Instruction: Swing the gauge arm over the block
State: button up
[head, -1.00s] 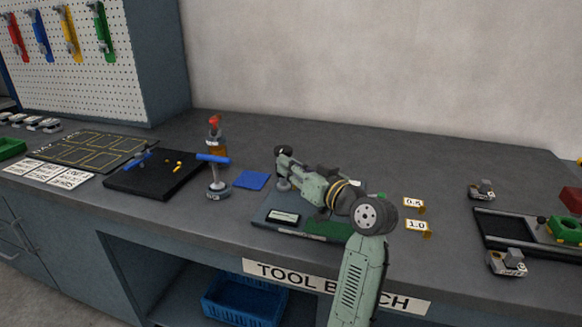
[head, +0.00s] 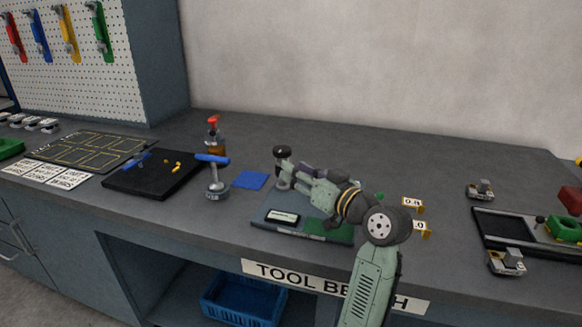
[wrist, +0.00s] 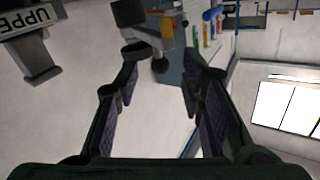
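The gauge stand has a blue-grey base plate (head: 262,221) with a dark, white-edged display and a green pad (head: 332,231). Its post with a black knob (head: 281,152) rises at the back left. My gripper (head: 302,172) is just right of the post, over the plate. In the wrist view my gripper (wrist: 158,80) is open, its two fingers well apart. A dark and grey part (wrist: 128,12) shows beyond the fingertips; I cannot tell whether it is the gauge arm. My gripper and wrist hide part of the stand. I cannot make out the gauge arm or block clearly.
A blue-handled tool (head: 213,175) and a blue mat (head: 250,180) are left of the stand. Two number cards (head: 412,203) are to its right, one partly covered by my arm. A track fixture (head: 500,228) is at far right. The bench behind is clear.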

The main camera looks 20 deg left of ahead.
jog(key=v, duration=0.8)
jog(key=shift+s+d, duration=0.25)
jog(key=shift+d, duration=0.05)
jog(key=shift+c, duration=0.2)
